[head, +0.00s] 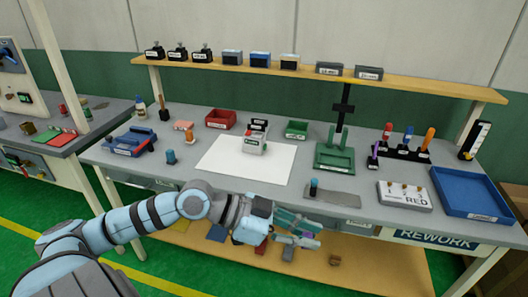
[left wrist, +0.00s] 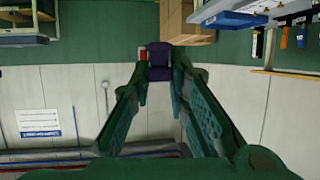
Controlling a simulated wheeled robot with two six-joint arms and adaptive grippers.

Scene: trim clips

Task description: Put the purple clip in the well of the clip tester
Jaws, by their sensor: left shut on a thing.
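My left gripper (head: 312,233) is shut on the purple clip (left wrist: 158,62), in front of the workbench's front edge. In the left wrist view the clip sits between the two green fingertips; in the head view the fingers mostly hide it. A small grey-white device with a red part and a label (head: 254,144) stands on a white sheet at mid-bench; it appears to be the clip tester. Its well cannot be made out. The gripper is apart from it, nearer and to the right. My right gripper is not in view.
Red (head: 221,119) and green (head: 296,129) bins are behind. The white sheet (head: 222,160) has free room.

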